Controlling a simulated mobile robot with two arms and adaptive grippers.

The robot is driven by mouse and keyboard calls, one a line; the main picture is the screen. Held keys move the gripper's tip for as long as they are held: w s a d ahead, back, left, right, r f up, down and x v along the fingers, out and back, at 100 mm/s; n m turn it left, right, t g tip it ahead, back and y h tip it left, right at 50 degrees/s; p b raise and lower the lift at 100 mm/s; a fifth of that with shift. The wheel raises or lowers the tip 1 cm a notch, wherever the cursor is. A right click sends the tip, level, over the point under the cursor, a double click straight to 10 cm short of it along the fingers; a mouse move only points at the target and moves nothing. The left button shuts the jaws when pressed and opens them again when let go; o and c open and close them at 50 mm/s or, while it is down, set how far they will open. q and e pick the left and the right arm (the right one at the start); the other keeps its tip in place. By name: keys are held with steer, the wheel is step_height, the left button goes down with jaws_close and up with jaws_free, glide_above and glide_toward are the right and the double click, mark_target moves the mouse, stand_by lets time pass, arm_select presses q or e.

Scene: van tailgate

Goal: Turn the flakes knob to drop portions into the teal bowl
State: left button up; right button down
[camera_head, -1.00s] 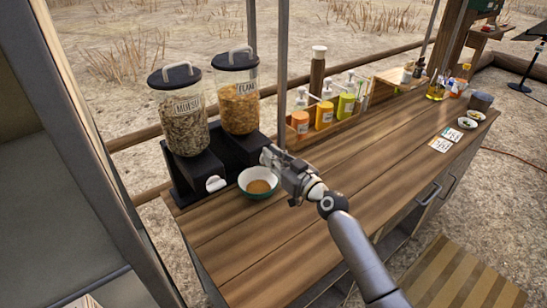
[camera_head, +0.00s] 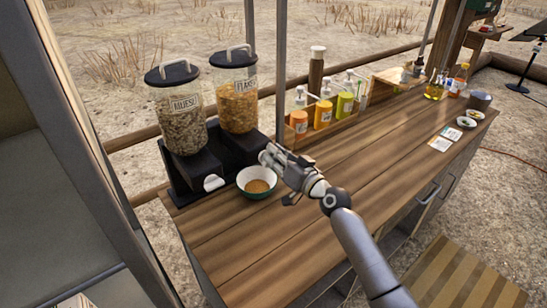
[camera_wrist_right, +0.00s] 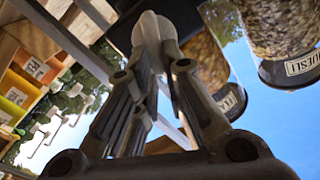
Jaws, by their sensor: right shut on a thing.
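The flakes dispenser (camera_head: 238,105) is a clear canister with a black lid and a FLAKES label, on a black stand. My right gripper (camera_head: 267,158) is at the front of this stand, shut on the pale flakes knob (camera_wrist_right: 154,27). The fingers mostly hide the knob in the head view. The right wrist view shows the fingers (camera_wrist_right: 165,55) on either side of it. The teal bowl (camera_head: 243,188), white inside, stands on the counter just left of and below the gripper, holding some brown flakes (camera_head: 257,186). My left gripper is out of view.
The muesli dispenser (camera_head: 181,120) stands left of the flakes one, with its white knob (camera_head: 213,182) free. A wooden rack of sauce bottles (camera_head: 323,115) and a grey post (camera_head: 281,80) are behind my gripper. The counter (camera_head: 370,150) to the right is largely clear.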

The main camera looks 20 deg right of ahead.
steer(key=m, duration=0.3)
steer(key=shift+w+d+f, duration=0.1)
steer(key=shift+d+f, duration=0.15)
steer(key=m, duration=0.3)
steer(key=f+m, duration=0.1)
steer(key=m, duration=0.5)
steer(key=shift+w+d+f+m, duration=0.15)
steer(key=shift+d+f+m, duration=0.15)
steer(key=shift+d+f, duration=0.1)
steer(key=c, duration=1.5)
jaws_free()
